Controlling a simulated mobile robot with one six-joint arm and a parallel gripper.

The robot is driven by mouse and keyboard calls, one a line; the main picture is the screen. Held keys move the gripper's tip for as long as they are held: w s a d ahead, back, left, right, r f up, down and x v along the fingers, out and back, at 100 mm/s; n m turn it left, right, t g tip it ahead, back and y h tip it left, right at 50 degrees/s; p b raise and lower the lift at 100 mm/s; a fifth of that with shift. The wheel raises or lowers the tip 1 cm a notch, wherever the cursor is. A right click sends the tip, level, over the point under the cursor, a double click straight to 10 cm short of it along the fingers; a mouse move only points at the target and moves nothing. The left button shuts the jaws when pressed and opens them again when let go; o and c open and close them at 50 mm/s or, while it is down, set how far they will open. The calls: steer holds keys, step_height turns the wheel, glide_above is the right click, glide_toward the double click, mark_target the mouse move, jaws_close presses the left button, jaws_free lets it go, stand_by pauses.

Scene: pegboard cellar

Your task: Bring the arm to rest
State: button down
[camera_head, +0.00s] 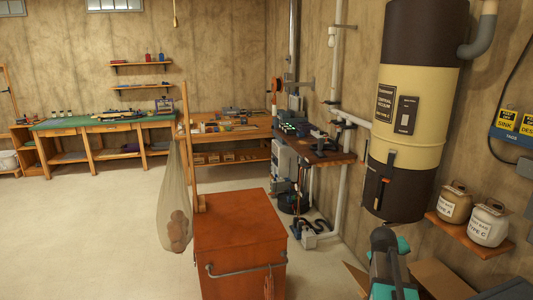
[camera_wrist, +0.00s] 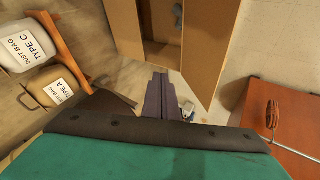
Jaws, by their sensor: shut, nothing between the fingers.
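My gripper (camera_wrist: 161,80) shows in the wrist view as two dark fingers close together, shut and empty. Beyond the fingertips is an open cardboard box (camera_wrist: 202,45); I cannot tell how far apart they are. In the head view, part of my teal and grey arm (camera_head: 391,268) shows at the bottom right, in front of the cardboard box (camera_head: 440,280). The fingers cannot be made out there.
An orange cabinet (camera_head: 240,232) with a front handle stands near the middle; a net bag (camera_head: 174,205) hangs beside it. A cream and brown vacuum canister (camera_head: 412,105) and a shelf with two dust-bag jars (camera_head: 489,224) are at right. Open floor (camera_head: 80,235) lies left.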

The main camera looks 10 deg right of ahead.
steer(key=s+a+f+g+y, duration=0.1)
steer(key=s+a+f+y, duration=0.1)
steer(key=a+f, duration=0.7)
steer(key=s+a+f+g+y, duration=0.15)
steer(key=a+f, duration=0.35)
steer(key=a, duration=0.8)
steer(key=s+a+f+g+y, duration=0.1)
steer(key=s+a+f, duration=0.35)
steer(key=a, duration=0.35)
steer(key=s+a+f+g+y, duration=0.1)
steer(key=s+a+f+y, duration=0.1)
steer(key=s+a+f, duration=0.45)
steer(key=s+f+g+b, duration=0.1)
steer(key=s+f+g, duration=0.1)
steer(key=s+f, duration=0.7)
steer(key=s+f+g+b, duration=0.2)
steer(key=s+f, duration=0.7)
steer(key=s, duration=0.6)
steer(key=shift+s+a+f+g, duration=0.2)
steer(key=shift+a+g, duration=0.25)
steer(key=shift+g, duration=0.4)
